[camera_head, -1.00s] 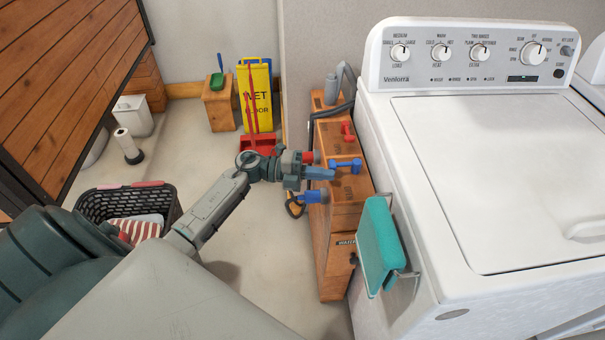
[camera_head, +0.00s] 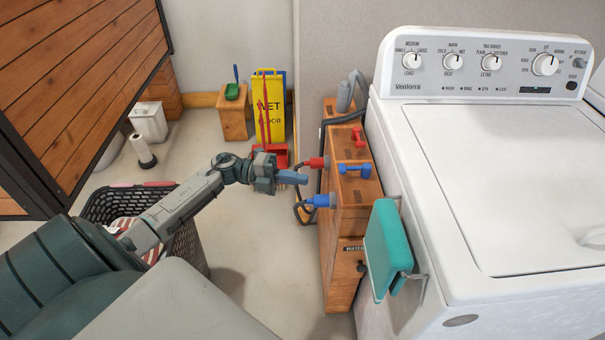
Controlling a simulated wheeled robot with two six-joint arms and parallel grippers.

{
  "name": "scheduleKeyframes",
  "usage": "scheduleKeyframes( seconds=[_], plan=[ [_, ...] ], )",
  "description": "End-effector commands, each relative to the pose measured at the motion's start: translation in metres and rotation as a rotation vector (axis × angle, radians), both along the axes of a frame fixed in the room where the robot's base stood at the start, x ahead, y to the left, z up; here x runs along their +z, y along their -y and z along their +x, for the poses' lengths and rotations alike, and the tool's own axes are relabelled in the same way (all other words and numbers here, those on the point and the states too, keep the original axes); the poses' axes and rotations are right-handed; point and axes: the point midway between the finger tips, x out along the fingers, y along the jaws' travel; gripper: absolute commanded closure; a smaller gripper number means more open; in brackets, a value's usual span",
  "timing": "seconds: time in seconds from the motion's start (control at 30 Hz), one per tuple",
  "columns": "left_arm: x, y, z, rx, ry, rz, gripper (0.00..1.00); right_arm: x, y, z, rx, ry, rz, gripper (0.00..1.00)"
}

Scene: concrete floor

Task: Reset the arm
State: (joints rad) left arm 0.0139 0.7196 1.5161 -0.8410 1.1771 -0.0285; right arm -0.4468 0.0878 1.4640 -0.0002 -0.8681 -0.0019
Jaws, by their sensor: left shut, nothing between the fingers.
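My left arm reaches in from the lower left. My left gripper (camera_head: 292,178) has blue-grey fingers that are shut and empty. It hangs in the air just left of the wooden water box (camera_head: 350,215). A red hose connector (camera_head: 316,163) sticks out of the box's left side, beyond the fingertips. A blue hose connector (camera_head: 320,201) sticks out nearer to me, just below the fingertips. A red valve handle (camera_head: 358,137) and a blue valve handle (camera_head: 354,169) are on top of the box. My right gripper is not in view.
A white washing machine (camera_head: 480,180) fills the right, with a teal board (camera_head: 388,250) on its side. A dark laundry basket (camera_head: 190,249) stands under my arm. A yellow wet-floor sign (camera_head: 268,108) and red dustpan (camera_head: 270,158) stand behind. Floor (camera_head: 270,260) between basket and box is clear.

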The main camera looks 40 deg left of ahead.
Motion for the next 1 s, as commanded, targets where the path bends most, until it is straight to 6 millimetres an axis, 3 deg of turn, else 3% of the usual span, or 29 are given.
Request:
scheduleKeyframes(
  seconds=[0.3,0.37,0.47,0.57,0.67,0.8,0.87,1.0],
  plan=[
    [-0.003,-0.004,0.001,0.027,-0.011,-0.021,1.0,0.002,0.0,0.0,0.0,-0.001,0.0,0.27],
    [-0.012,-0.006,0.006,0.082,-0.036,-0.06,1.0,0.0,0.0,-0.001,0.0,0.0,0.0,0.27],
    [-0.042,-0.016,0.019,0.259,-0.126,-0.173,1.0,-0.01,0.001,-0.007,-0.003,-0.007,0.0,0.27],
    [-0.099,-0.035,0.025,0.52,-0.283,-0.319,1.0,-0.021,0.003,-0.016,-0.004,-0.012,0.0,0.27],
    [-0.172,-0.054,0.013,0.793,-0.475,-0.44,1.0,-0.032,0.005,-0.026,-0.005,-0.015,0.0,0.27],
    [-0.269,-0.066,-0.032,1.102,-0.734,-0.537,1.0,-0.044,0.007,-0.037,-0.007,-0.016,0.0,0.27],
    [-0.308,-0.065,-0.059,1.217,-0.844,-0.562,1.0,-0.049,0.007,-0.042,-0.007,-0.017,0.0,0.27],
    [-0.386,-0.052,-0.131,1.452,-1.097,-0.59,1.0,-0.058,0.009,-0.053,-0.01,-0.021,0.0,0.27]
  ],
)
